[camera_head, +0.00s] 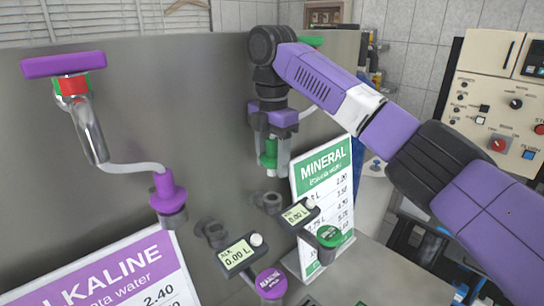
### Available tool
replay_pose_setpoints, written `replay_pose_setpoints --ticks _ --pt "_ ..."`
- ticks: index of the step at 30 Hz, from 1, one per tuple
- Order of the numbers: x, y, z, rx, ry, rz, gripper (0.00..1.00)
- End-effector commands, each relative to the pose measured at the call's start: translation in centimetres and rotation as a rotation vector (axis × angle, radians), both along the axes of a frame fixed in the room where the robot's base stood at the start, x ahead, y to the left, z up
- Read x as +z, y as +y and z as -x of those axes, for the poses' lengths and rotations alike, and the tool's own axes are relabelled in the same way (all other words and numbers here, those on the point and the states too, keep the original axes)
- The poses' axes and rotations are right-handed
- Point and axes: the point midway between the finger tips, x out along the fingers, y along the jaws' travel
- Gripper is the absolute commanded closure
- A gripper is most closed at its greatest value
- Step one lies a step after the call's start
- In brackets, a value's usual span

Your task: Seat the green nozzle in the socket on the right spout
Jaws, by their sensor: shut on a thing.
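My gripper (271,160) hangs pointing down in front of the steel panel, right of the picture's middle. It is shut on the green nozzle (269,150), whose green body shows between the grey fingers. The right spout is mostly hidden behind my arm and gripper; only its green handle (311,41) shows at the top. The socket on it is hidden, so I cannot tell how the nozzle stands to it. The left spout (90,125) has a purple handle and a chrome pipe, with a pale hose running to a purple nozzle (168,190).
A green MINERAL price sign (325,180) stands close right of my gripper. Dark round fittings (212,232) and two meters (240,257) with purple and green caps lie below. A purple ALKALINE sign (115,275) is at lower left. A control cabinet (490,110) stands right.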

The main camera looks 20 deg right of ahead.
Motion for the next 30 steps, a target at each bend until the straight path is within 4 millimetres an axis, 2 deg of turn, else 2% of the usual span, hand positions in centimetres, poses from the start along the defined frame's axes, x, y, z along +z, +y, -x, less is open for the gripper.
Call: replay_pose_setpoints --ticks 30 --pt "-3.8 0.0 0.0 0.0 0.001 0.0 0.88"
